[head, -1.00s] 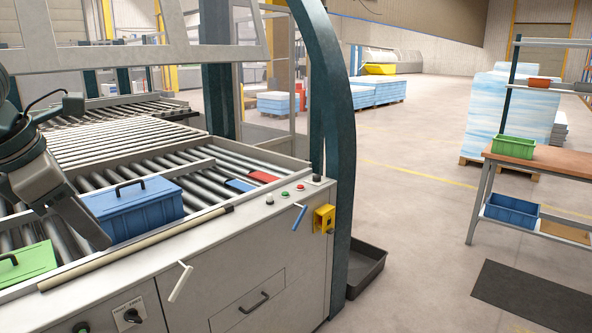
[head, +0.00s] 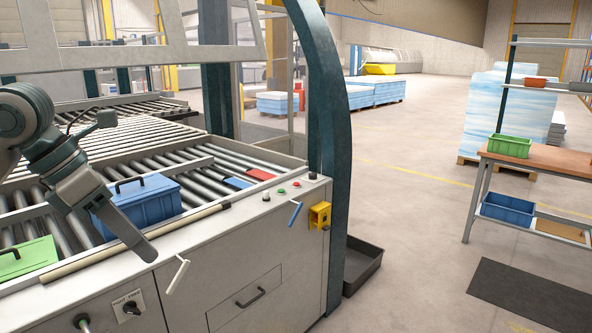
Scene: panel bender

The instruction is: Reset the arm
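My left arm comes in from the left edge, and its gripper (head: 133,238) points down and to the right. It hangs in front of the blue box (head: 150,203) and above the machine's front edge. Only one broad finger face shows, so I cannot tell whether it is open or shut. Nothing is seen held in it. The blue box with a black handle sits on the rollers, its left front partly hidden by the gripper. My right gripper is not in view.
A green box (head: 27,257) lies on the left rollers. A white lever (head: 177,276), a blue lever (head: 295,214) and a yellow bracket (head: 319,216) stick out of the machine front. A dark upright (head: 335,130) stands right of the panel.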

